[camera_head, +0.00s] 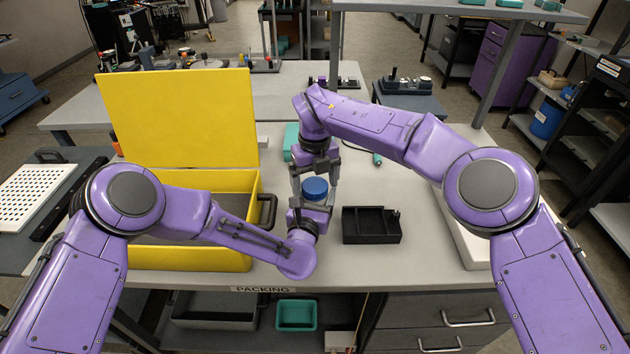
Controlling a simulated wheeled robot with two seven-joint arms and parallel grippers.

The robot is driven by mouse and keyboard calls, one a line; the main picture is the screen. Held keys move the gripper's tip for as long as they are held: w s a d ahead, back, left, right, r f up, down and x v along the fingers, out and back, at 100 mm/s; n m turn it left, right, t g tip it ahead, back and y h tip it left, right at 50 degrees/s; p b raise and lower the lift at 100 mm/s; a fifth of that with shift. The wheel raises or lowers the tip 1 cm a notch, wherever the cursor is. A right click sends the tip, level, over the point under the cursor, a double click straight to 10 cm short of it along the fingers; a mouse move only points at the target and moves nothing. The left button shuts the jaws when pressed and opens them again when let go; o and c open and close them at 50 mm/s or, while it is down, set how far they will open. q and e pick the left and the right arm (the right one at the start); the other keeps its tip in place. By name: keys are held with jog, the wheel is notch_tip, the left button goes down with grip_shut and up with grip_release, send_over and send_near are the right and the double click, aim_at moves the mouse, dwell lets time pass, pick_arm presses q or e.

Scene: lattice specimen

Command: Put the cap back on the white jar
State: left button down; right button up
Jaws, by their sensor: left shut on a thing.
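The blue cap (315,186) shows near the middle of the table, between the two grippers. The white jar is not clearly visible; my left gripper hides the space below the cap, so I cannot tell whether the cap sits on it. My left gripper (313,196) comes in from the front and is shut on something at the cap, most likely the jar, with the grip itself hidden. My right gripper (315,176) points down from above, its fingers spread apart on either side of the blue cap. I cannot see contact between them.
A yellow case (180,180) with its lid up stands at the left. A black divided tray (371,225) lies right of the grippers. A teal object (291,141) lies behind my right gripper. The table (360,272) is bare along its front edge.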

notch_tip(320, 180, up, 12)
dwell(0.6)
pick_arm(q)
grip_release()
jog(key=b+v, duration=0.3)
jog(key=v, duration=0.6)
jog(key=shift+s+a+f+b, duration=0.1)
jog(key=shift+s+f+b, duration=0.1)
jog(key=shift+b, duration=0.15)
pick_arm(e)
notch_tip(320, 180, down, 4)
jog(key=shift+r, duration=0.15)
pick_arm(q)
jog(key=shift+s+a+r, duration=0.1)
jog(key=shift+s+r, duration=0.1)
jog(key=shift+s, duration=0.3)
